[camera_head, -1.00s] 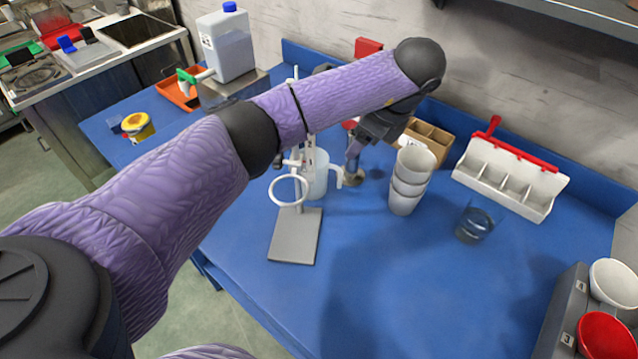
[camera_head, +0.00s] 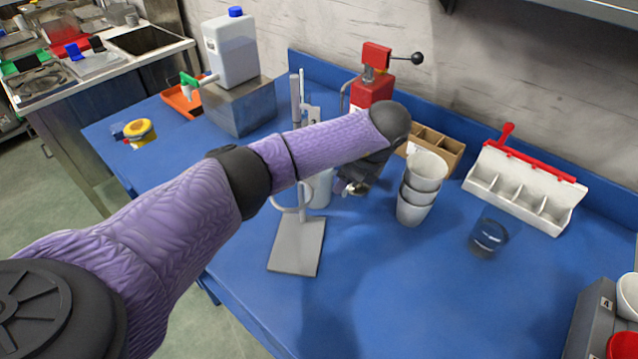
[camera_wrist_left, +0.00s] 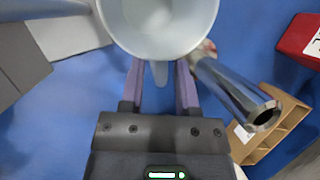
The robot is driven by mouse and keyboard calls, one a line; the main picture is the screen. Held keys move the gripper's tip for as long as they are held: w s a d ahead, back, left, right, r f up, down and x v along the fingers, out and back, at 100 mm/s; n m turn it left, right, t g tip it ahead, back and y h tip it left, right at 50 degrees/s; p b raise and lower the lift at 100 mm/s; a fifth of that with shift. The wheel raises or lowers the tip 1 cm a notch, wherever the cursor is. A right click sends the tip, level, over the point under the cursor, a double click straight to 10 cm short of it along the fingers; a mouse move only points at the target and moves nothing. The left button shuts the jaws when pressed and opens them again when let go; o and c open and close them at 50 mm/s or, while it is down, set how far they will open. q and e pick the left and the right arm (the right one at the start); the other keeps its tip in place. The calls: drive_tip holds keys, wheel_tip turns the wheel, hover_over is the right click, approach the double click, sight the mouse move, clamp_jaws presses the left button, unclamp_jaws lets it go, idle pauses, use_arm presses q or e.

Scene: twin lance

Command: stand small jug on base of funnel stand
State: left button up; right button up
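The small jug (camera_head: 321,188) is pale and stands on the blue table behind the funnel stand, partly hidden by my left arm. In the left wrist view its round mouth (camera_wrist_left: 158,22) is at the top, with its handle pointing towards my gripper. The funnel stand has a flat grey base (camera_head: 297,248), bare on top, and a ring (camera_head: 291,208) above its far end. My left gripper (camera_head: 350,186) is at the jug's right side. The left wrist view shows its fingers (camera_wrist_left: 160,80) apart, one on each side of the handle, with gaps. My right gripper is not in view.
Stacked white cups (camera_head: 419,190) stand right of my left gripper. A red press (camera_head: 372,88) and a cardboard box (camera_head: 437,147) are behind.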

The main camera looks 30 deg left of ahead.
use_arm(q)
clamp_jaws()
idle(0.5)
idle(0.6)
